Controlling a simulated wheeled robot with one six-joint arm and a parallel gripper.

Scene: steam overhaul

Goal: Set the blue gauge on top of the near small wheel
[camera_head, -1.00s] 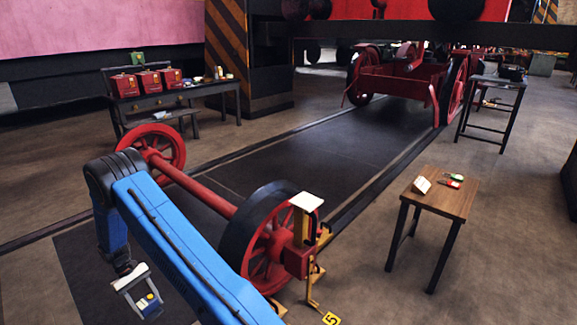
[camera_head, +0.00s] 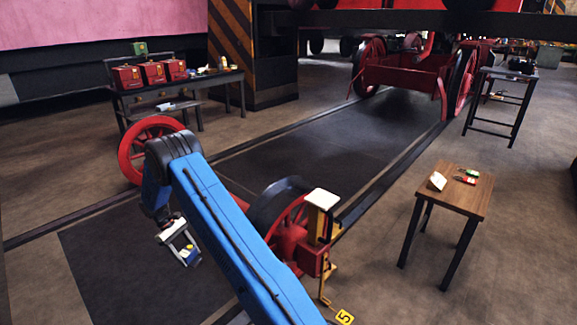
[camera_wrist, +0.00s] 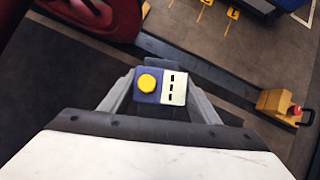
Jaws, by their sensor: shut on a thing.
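My gripper (camera_head: 181,244) hangs over the dark floor mat, left of the near small wheel. It is shut on the blue gauge (camera_wrist: 148,85), which has a yellow round knob and a white face with dark marks. The gauge also shows small in the head view (camera_head: 189,256). The near small wheel (camera_head: 293,216), red with a dark rim, stands upright at lower centre, partly hidden by my blue arm. Its top shows bare. The gripper and gauge are apart from it. In the wrist view a red curved part (camera_wrist: 112,22) shows at the upper left; I cannot tell which wheel.
The far red wheel (camera_head: 133,152) stands behind my arm. A yellow stand with a white top (camera_head: 322,198) is close beside the near wheel. A wooden stool (camera_head: 455,197) with small items is at the right. A bench (camera_head: 228,79) with red boxes is at back left.

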